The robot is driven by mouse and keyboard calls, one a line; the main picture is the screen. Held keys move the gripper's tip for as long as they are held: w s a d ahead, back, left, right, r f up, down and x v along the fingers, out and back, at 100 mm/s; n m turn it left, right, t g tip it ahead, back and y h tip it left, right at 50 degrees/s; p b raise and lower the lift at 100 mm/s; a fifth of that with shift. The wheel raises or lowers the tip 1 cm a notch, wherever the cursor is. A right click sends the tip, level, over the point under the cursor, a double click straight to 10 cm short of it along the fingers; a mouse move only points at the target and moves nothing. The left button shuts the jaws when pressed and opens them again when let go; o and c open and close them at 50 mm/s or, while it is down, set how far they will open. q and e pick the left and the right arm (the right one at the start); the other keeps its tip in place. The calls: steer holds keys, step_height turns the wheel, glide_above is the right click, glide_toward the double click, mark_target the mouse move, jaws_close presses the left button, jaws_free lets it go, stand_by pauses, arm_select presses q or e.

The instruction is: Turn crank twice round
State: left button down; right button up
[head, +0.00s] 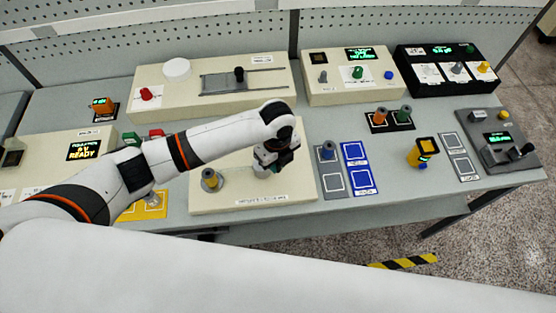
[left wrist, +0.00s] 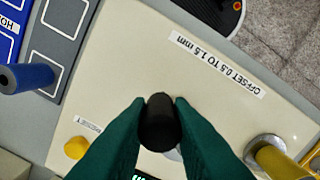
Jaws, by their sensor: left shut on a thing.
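My left gripper (head: 266,166) reaches down over a cream winding unit (head: 240,203) at the middle of the bench. In the left wrist view its two green fingers (left wrist: 158,108) are closed on the sides of a black crank handle (left wrist: 159,125), seen from above. The crank arm is mostly hidden below the handle and fingers. In the head view the gripper and arm hide the handle. A yellow spool (head: 211,179) stands on a metal spindle at the unit's left; it also shows in the left wrist view (left wrist: 282,162). My right gripper is not in view.
A blue spool (head: 327,151) stands on a grey pad just right of the unit, beside blue marked pads (head: 357,180). Orange (head: 380,117) and green (head: 404,115) spools stand on a black holder farther right. A cream box with a red knob (head: 146,95) lies behind.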

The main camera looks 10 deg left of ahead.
arm_select(q)
steer(key=shift+w+r, duration=0.1)
steer(key=shift+r, duration=0.05)
steer(key=c, duration=1.3)
jaws_free()
steer(key=shift+r+b, duration=0.3)
steer(key=shift+r, duration=0.1)
step_height(320, 180, up, 11)
steer(key=b, duration=0.3)
steer(key=shift+a, duration=0.1)
